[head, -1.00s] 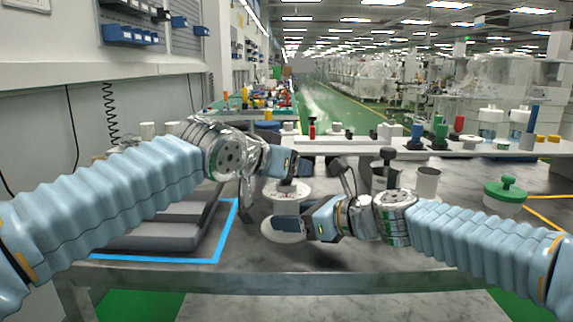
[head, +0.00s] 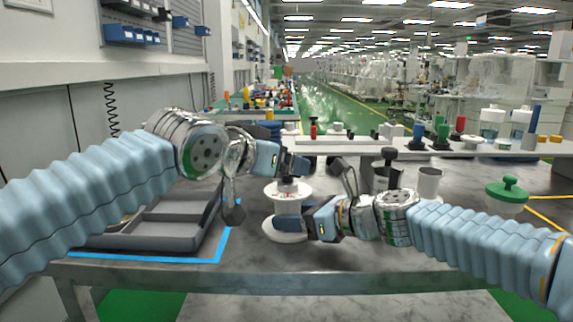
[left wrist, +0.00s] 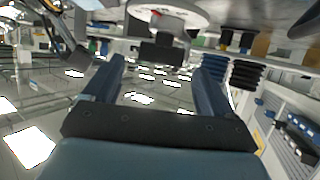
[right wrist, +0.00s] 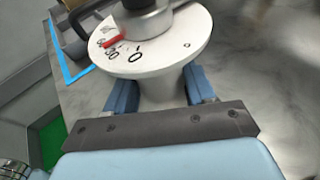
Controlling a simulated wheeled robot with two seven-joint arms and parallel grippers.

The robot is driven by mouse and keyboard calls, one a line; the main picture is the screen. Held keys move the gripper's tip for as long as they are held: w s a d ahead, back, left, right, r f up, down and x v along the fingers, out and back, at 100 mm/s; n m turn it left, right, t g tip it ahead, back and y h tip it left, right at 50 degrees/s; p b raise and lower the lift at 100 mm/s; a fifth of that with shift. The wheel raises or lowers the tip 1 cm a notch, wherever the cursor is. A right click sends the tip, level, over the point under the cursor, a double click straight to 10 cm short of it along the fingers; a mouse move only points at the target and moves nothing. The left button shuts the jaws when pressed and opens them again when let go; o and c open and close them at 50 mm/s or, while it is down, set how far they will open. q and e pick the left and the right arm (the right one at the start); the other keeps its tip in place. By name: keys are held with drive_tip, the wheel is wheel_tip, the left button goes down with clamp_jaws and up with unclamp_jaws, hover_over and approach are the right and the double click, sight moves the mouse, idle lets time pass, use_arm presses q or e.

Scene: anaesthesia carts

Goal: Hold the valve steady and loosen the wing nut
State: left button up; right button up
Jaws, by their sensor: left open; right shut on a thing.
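The valve (head: 287,200) is a white spool shape with a round base and a dial disc on top. In the right wrist view the disc (right wrist: 185,45) shows numbers, a red pointer and a metal hub. The dark wing nut (left wrist: 162,50) stands on the disc; its top is cut off in the right wrist view. My right gripper (right wrist: 155,88) is shut on the valve's white neck under the disc. My left gripper (left wrist: 165,68) is open, its fingers reaching toward the wing nut from either side. In the head view the left fingers (head: 292,166) are just above the disc and partly hide the nut.
A grey tray (head: 170,238) lies inside blue tape on the left. A raised shelf (head: 460,148) runs behind. The front of the table is clear.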

use_arm(q)
drive_tip(key=v, duration=0.8)
drive_tip(key=shift+f, duration=0.15)
use_arm(e)
drive_tip(key=o, duration=0.9)
